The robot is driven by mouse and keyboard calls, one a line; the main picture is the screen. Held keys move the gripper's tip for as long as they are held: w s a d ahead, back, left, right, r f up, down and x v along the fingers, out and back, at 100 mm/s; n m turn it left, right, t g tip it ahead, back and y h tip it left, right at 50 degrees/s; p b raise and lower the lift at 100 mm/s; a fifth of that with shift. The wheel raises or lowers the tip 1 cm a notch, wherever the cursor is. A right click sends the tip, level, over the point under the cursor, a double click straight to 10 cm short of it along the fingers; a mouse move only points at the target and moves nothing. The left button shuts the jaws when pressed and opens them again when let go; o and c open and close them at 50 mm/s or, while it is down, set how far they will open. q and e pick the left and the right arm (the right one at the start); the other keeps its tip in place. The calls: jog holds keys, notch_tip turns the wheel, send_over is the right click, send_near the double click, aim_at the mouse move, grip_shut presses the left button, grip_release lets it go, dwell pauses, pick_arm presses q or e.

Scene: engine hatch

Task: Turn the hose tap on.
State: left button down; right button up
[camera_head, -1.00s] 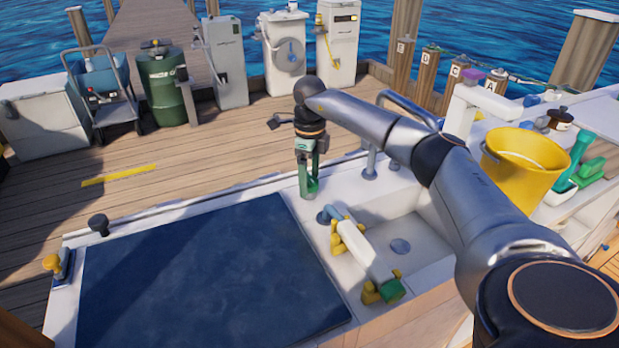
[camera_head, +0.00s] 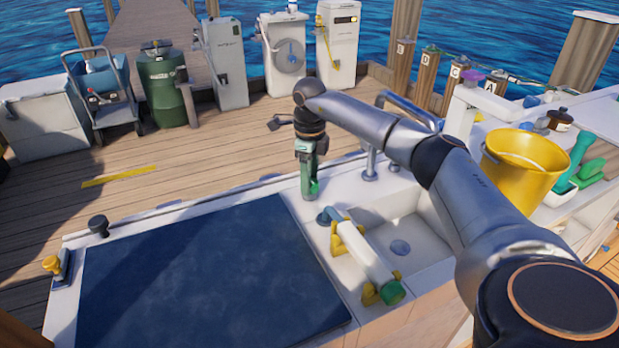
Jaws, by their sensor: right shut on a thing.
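My right gripper (camera_head: 311,190) points straight down at the back edge of the white counter, left of the sink. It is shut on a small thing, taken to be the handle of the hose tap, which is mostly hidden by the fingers. Green shows at the fingers, and I cannot tell how much of it is tap. How far the tap is turned cannot be seen. My left gripper is not in view.
A curved metal faucet (camera_head: 370,165) stands right of the gripper by the sink (camera_head: 410,232). A white and yellow fitting (camera_head: 362,262) lies across the sink's left side. A dark blue mat (camera_head: 210,280) covers the left counter. A yellow bucket (camera_head: 524,170) stands right.

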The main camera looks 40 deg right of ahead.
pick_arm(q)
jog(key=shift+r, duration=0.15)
pick_arm(e)
jog(key=shift+r, duration=0.1)
jog(key=shift+n+p, duration=0.6)
jog(key=shift+r+n+p, duration=0.1)
jog(key=shift+n+p, duration=0.5)
jog(key=shift+n, duration=0.1)
jog(key=n+p, duration=0.1)
jog(key=n, duration=0.1)
jog(key=shift+n, duration=0.3)
jog(key=n+p, duration=0.1)
jog(key=n, duration=0.1)
jog(key=shift+n, duration=0.4)
jog(key=n, duration=0.2)
jog(key=shift+w+n+p, duration=0.1)
jog(key=shift+n+p, duration=0.2)
jog(key=shift+p, duration=0.1)
jog(key=n, duration=0.3)
jog(key=shift+n, duration=0.3)
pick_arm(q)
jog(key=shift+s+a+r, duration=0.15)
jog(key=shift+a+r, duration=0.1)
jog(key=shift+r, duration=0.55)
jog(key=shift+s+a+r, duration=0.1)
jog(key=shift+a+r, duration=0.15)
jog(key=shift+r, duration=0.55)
pick_arm(e)
jog(key=shift+f+n, duration=0.2)
jog(key=shift+n, duration=1.7)
